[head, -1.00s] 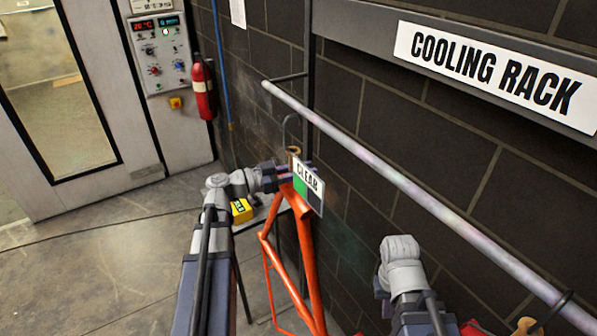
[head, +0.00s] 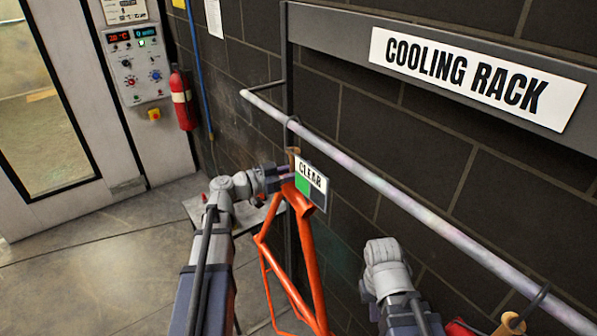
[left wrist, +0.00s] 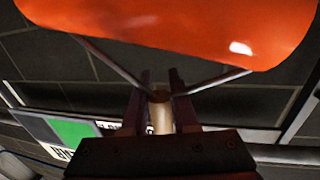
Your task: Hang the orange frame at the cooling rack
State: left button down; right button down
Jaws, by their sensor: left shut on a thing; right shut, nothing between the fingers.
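The orange frame (head: 306,240) hangs below my left gripper (head: 287,174), its tubes running down toward the floor. My left gripper is shut on the tan grip of the frame's hook; the grip (left wrist: 161,113) shows between the fingers in the left wrist view, with an orange tube (left wrist: 170,25) across the top. The thin grey hook (head: 292,125) overlaps the cooling rack rail (head: 400,200); I cannot tell whether it rests on it. My right gripper (head: 367,290) is low, right of the frame and apart from it; its fingers are mostly hidden.
A CLEAR sign (head: 311,176) with a green patch is right behind the left gripper. Another hook with a tan grip (head: 511,324) hangs on the rail at lower right, beside a red part (head: 462,328). The rail between the hooks is free. A brick wall stands close behind.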

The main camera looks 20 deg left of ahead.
aim_at(287, 187)
pick_arm(q)
jog(key=shift+w+d+f+b, duration=0.5)
jog(key=shift+w+f+b, duration=0.15)
jog(key=shift+f+b, duration=0.1)
jog(key=shift+w+d+f+b, duration=0.5)
jog(key=shift+w+f+b, duration=0.15)
jog(key=shift+b, duration=0.1)
jog(key=c, duration=0.8)
grip_release()
jog(key=shift+s, duration=0.15)
jog(key=shift+o, duration=1)
jog(key=shift+f, duration=0.1)
jog(key=shift+v, duration=3.9)
